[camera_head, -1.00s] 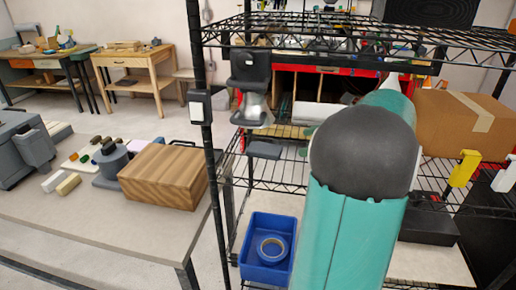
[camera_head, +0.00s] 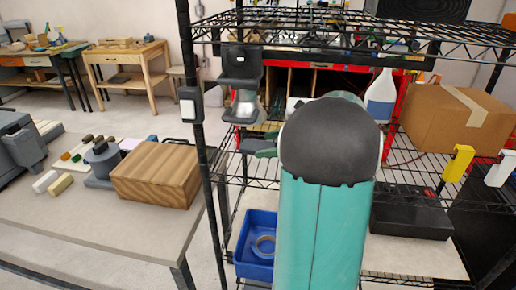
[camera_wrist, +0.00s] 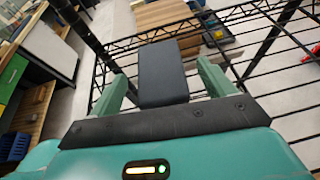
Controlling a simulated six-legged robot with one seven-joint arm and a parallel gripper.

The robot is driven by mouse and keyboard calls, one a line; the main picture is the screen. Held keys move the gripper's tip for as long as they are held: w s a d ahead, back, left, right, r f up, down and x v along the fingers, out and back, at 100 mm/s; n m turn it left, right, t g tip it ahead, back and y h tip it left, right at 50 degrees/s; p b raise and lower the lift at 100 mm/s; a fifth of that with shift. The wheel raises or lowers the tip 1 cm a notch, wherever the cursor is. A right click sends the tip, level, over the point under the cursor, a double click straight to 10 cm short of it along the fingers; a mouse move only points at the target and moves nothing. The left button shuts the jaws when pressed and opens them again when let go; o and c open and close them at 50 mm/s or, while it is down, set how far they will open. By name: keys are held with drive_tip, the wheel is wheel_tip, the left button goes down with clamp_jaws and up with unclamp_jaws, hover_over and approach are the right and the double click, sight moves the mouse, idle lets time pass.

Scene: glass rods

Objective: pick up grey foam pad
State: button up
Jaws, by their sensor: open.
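The grey foam pad (camera_wrist: 162,75) is a dark, flat rectangular block on the wire shelf. In the wrist view it lies between the two green fingers of my gripper (camera_wrist: 161,88), which is open, with a gap visible on each side. In the head view the pad (camera_head: 250,144) shows only partly, at the left end of the shelf. There my gripper (camera_head: 265,150) is at the pad's right side, mostly hidden behind my teal arm.
The wire rack's black post (camera_head: 202,130) stands left of the pad. A spray bottle (camera_head: 381,98) and a cardboard box (camera_head: 455,115) stand to the right.

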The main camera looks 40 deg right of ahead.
drive_tip(key=shift+x, duration=1.05)
drive_tip(key=c, duration=1.1)
drive_tip(key=shift+o, duration=0.2)
drive_tip(key=shift+r, duration=0.1)
